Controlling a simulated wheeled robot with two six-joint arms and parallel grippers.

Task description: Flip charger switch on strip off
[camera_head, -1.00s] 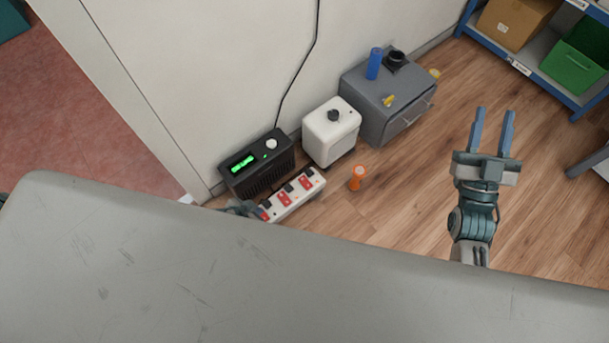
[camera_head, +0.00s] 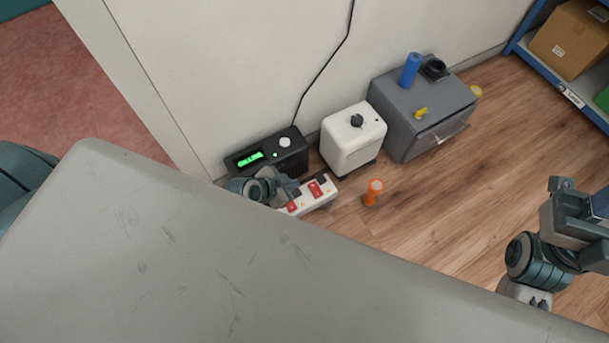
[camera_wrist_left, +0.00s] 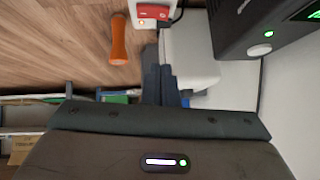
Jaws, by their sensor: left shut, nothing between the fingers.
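The white power strip (camera_head: 322,195) with red switches lies on the floor in front of the black charger box (camera_head: 283,158), which has a green display. My left gripper (camera_head: 288,188) is over the left part of the strip and hides several of its switches. In the left wrist view the left fingers (camera_wrist_left: 157,70) are closed together and empty. One end of the strip (camera_wrist_left: 146,22) shows at the top there, with a red switch, a small orange light and a black plug. Contact with a switch cannot be seen. My right gripper (camera_head: 590,215) is cut off at the right edge.
A white box with a black knob (camera_head: 345,148) and a grey cabinet (camera_head: 405,125) stand along the wall. The grey tabletop (camera_head: 180,250) hides the near floor. Floor is clear at centre right.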

